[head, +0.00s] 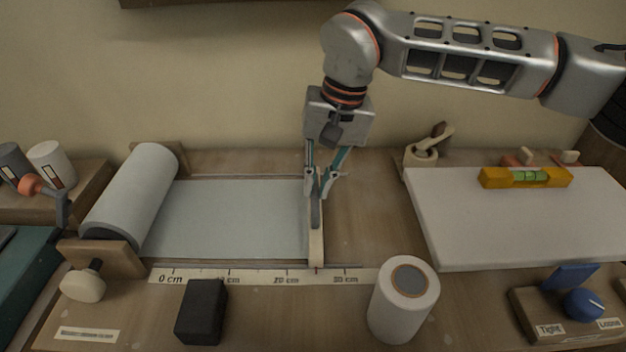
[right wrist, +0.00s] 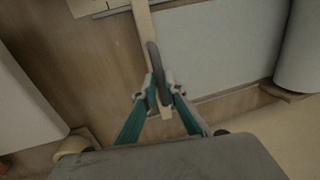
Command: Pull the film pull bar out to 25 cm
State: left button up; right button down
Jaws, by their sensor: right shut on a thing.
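The film pull bar (head: 316,245) is a pale wooden strip at the free end of a grey film sheet (head: 225,215), drawn rightward from a roll (head: 135,195). Its near end, with a red mark, lies about midway between the 20 and 30 cm marks of the scale (head: 255,277). My right gripper (head: 318,188) is shut on the bar's dark grip from above. In the right wrist view, the gripper (right wrist: 160,93) has the grip between its fingertips, and the bar (right wrist: 143,25) extends away. My left gripper is not in view.
A white cylinder (head: 402,305) and a black block (head: 202,311) stand in front of the scale. A white board (head: 520,225) with a yellow spirit level (head: 525,178) lies right. A blue knob (head: 584,304) is at front right. Bare wood lies between bar and board.

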jog(key=c, duration=2.1)
grip_release()
jog(key=r, duration=0.4)
jog(key=d+r, duration=0.1)
jog(key=r, duration=0.3)
jog(key=d+r, duration=0.1)
jog(key=r, duration=0.3)
jog(key=shift+d, duration=0.2)
jog(key=shift+f, duration=0.1)
